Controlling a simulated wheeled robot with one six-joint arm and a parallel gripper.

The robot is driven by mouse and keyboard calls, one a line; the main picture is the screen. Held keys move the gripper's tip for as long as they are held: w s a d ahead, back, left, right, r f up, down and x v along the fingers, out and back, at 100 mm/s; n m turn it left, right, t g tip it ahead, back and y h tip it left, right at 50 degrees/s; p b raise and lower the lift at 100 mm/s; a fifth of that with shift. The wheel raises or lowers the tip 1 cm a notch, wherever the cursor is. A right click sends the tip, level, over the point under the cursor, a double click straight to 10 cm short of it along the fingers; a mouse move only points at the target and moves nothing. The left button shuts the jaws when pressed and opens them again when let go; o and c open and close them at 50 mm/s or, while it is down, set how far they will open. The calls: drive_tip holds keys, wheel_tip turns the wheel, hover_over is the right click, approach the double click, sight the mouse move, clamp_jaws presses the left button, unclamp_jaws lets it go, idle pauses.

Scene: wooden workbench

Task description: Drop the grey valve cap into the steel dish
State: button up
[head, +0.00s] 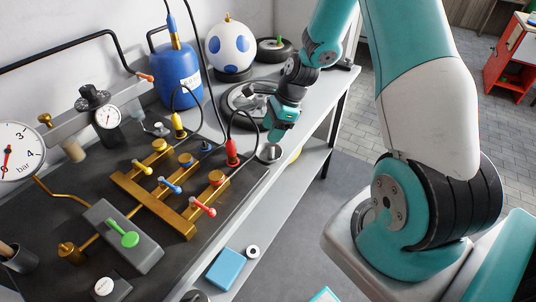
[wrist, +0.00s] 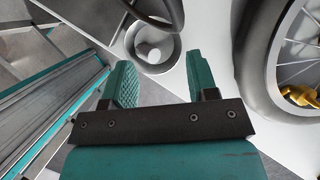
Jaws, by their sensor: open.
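The steel dish (head: 262,158) stands near the front edge of the bench, just below my gripper (head: 274,138) in the head view. In the wrist view the dish (wrist: 133,52) lies beyond the fingertips. A small light grey round piece, seemingly the grey valve cap (wrist: 154,53), lies inside the dish. My gripper (wrist: 159,62) has its two teal fingers wide apart, with nothing between them. A dark curved hose hides part of the dish's far rim in the wrist view.
A spoked wheel (wrist: 259,65) lies close to the right finger. A red-topped plug with a black hose (head: 232,152) stands left of the dish. Brass pipework with coloured valves (head: 150,205) fills the dark mat. A blue gas bottle (head: 178,75) stands behind.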

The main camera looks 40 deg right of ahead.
drive_tip(key=v, duration=1.7)
drive_tip(key=shift+r, duration=0.15)
drive_tip(key=shift+s+d, duration=0.1)
drive_tip(key=shift+s, duration=0.05)
drive_tip(key=s+a+r+n, duration=0.2)
drive_tip(key=a+n, duration=0.4)
drive_tip(key=a, duration=0.2)
drive_tip(key=s+a+r+n, duration=0.2)
drive_tip(key=a+n, duration=0.4)
drive_tip(key=a, duration=0.2)
drive_tip(key=s+a+r+n+g, duration=0.1)
drive_tip(key=s+a+n, duration=1.1)
drive_tip(key=s+n, duration=0.3)
drive_tip(key=n, duration=0.3)
drive_tip(key=shift+s+a+r+g, duration=0.25)
drive_tip(key=shift+a+r+g, duration=0.05)
drive_tip(key=shift+g, duration=0.1)
